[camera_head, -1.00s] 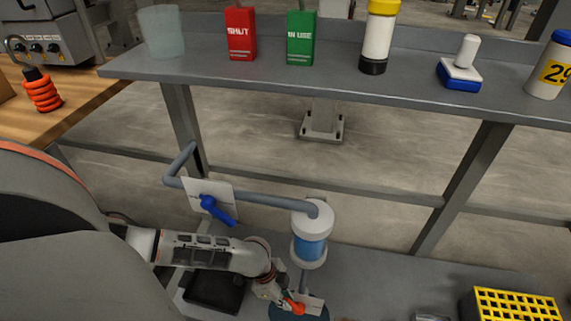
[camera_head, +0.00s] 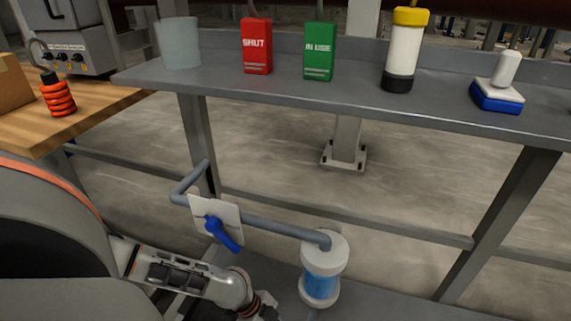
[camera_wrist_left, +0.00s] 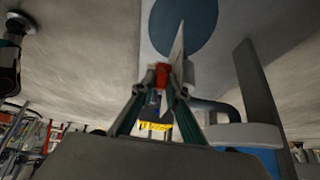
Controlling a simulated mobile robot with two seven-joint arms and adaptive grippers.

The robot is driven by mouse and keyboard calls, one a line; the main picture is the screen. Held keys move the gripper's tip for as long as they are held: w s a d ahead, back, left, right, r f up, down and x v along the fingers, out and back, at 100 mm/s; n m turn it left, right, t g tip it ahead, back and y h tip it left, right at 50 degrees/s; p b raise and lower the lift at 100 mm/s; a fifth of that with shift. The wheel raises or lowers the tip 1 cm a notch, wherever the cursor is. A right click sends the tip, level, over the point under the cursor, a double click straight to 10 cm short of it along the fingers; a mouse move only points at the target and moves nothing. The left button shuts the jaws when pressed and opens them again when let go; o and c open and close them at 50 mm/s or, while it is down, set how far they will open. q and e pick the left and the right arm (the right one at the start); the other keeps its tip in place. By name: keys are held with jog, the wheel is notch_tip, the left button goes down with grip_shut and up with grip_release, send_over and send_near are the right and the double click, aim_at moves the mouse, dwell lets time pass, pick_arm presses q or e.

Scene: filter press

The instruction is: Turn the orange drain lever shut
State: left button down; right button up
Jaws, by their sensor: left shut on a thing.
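The orange drain lever (camera_wrist_left: 162,70) shows in the left wrist view as a small red-orange piece between the fingertips of my left gripper (camera_wrist_left: 162,84). The gripper is shut on it. A thin pale plate (camera_wrist_left: 178,52) stands right beside the lever, partly seen edge-on. A round dark blue disc (camera_wrist_left: 184,22) lies past the fingertips. In the head view the left gripper and the lever are below the lower edge, and only my left arm shows. The lever's exact angle is hard to tell. My right gripper is in neither view.
A grey pipe carries a blue lever (camera_head: 222,233) on a white plate, and runs to a white-and-blue filter housing (camera_head: 322,268) close to my left arm. Above is a grey shelf (camera_head: 300,97) with a red SHUT tag (camera_head: 256,47) and a green IN USE tag (camera_head: 319,52).

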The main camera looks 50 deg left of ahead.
pick_arm(q)
jog(key=c, duration=2)
grip_release()
jog(key=shift+f, duration=0.1)
jog(key=v, duration=1.2)
